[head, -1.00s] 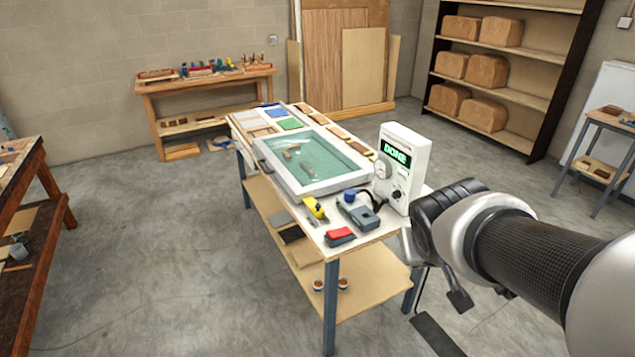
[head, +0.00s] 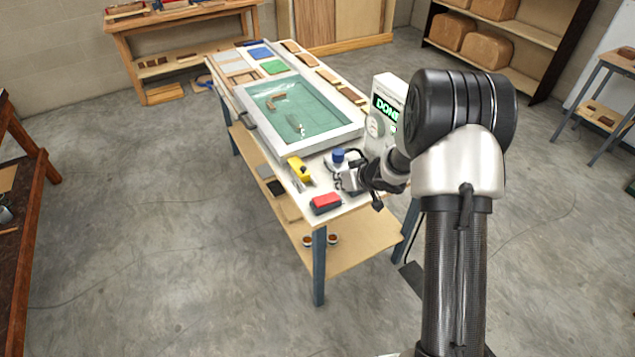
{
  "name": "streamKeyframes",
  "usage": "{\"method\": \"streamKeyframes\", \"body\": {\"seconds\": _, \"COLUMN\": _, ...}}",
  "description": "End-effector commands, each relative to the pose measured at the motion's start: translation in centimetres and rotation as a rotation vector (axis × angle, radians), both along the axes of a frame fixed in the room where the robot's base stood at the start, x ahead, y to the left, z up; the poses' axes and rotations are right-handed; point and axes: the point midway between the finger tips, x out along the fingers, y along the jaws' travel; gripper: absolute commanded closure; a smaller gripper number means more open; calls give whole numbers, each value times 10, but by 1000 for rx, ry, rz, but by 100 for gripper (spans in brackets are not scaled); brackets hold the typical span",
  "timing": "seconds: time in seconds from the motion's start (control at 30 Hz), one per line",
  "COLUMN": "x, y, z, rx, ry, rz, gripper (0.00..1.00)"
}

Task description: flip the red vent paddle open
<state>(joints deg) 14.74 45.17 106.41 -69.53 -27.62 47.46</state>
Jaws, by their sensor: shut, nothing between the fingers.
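The red paddle (head: 326,200) lies flat on a dark block at the near corner of the white-topped table (head: 302,206). My gripper (head: 343,181) is shut and empty. It appears just above and to the right of the red paddle in the head view, in front of the blue-knobbed fitting. I cannot tell its height over the table or whether it touches anything. It hides most of the grey device behind it.
A yellow tool (head: 299,169) lies left of my gripper. The blue knob (head: 338,155) and a white control box (head: 386,105) reading "DONE", partly hidden by my arm, stand close behind. A framed green-glass panel (head: 300,112) fills the table's middle.

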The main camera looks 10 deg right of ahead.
Motion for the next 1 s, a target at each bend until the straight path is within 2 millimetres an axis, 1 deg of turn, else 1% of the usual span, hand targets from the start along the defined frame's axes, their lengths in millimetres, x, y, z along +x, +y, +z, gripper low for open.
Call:
{"method": "streamKeyframes", "body": {"seconds": 0.03, "x": -1, "y": 2, "z": -6, "rx": 13, "ry": 6, "rz": 10, "gripper": 100}}
{"method": "streamKeyframes", "body": {"seconds": 0.13, "x": -2, "y": 5, "z": -12, "rx": 29, "ry": 11, "rz": 20, "gripper": 100}}
{"method": "streamKeyframes", "body": {"seconds": 0.47, "x": -2, "y": 6, "z": -13, "rx": 31, "ry": 11, "rz": 23, "gripper": 100}}
{"method": "streamKeyframes", "body": {"seconds": 0.57, "x": 1, "y": 7, "z": -16, "rx": 31, "ry": 11, "rz": 23, "gripper": 100}}
{"method": "streamKeyframes", "body": {"seconds": 0.67, "x": 7, "y": 11, "z": -25, "rx": 31, "ry": 12, "rz": 24, "gripper": 100}}
{"method": "streamKeyframes", "body": {"seconds": 0.77, "x": 18, "y": 17, "z": -38, "rx": 31, "ry": 11, "rz": 26, "gripper": 100}}
{"method": "streamKeyframes", "body": {"seconds": 1.0, "x": 52, "y": 33, "z": -75, "rx": 29, "ry": 11, "rz": 26, "gripper": 100}}
